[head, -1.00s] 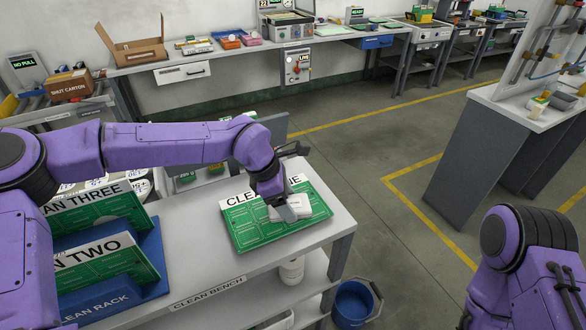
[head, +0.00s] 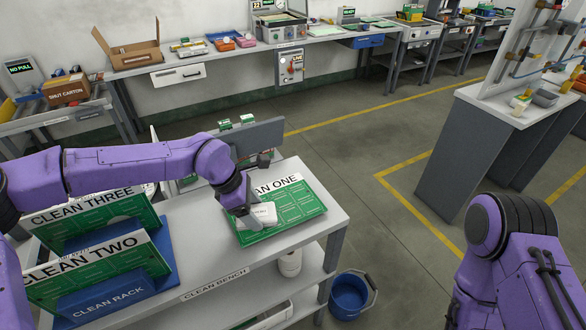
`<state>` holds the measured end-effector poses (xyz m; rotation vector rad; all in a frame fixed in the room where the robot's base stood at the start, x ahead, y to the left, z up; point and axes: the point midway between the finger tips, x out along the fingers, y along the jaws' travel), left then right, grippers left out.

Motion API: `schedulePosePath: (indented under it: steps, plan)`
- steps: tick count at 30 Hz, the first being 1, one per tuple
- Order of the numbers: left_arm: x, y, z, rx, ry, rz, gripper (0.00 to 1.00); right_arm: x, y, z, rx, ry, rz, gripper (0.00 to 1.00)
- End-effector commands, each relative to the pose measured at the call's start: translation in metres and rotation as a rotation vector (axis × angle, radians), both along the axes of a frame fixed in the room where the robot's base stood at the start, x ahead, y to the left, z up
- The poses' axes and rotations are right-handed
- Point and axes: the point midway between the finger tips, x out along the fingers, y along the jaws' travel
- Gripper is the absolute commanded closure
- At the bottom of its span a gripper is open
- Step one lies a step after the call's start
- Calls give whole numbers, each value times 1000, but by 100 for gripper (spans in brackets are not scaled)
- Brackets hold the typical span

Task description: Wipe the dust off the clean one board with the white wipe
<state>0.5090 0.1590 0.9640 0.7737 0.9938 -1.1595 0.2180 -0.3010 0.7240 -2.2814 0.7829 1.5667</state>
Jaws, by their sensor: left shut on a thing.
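The clean one board (head: 292,208) is a green circuit board with a white label strip, lying flat on the clean bench. The white wipe (head: 262,214) is on the board's left part, under my left gripper (head: 243,213). My left gripper is shut on the wipe, and the arm hides the left end of the label. I cannot make out dust on the board at this size. Of my right arm (head: 510,250) only purple upper links show at the lower right; its gripper is out of view.
The clean two (head: 95,268) and clean three (head: 95,205) boards stand in the blue clean rack (head: 105,300) on the left. A grey upright panel (head: 255,138) stands behind the bench. A blue bucket (head: 350,295) is on the floor by the bench's right end.

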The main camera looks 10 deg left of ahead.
Motion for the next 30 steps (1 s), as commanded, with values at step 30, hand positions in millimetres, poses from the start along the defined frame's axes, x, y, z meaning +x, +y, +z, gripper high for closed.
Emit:
schedulePosePath:
  steps: [30]
  plan:
    - [0,1,78,-1,-2,2,58,0,0,64,0,0,0,57]
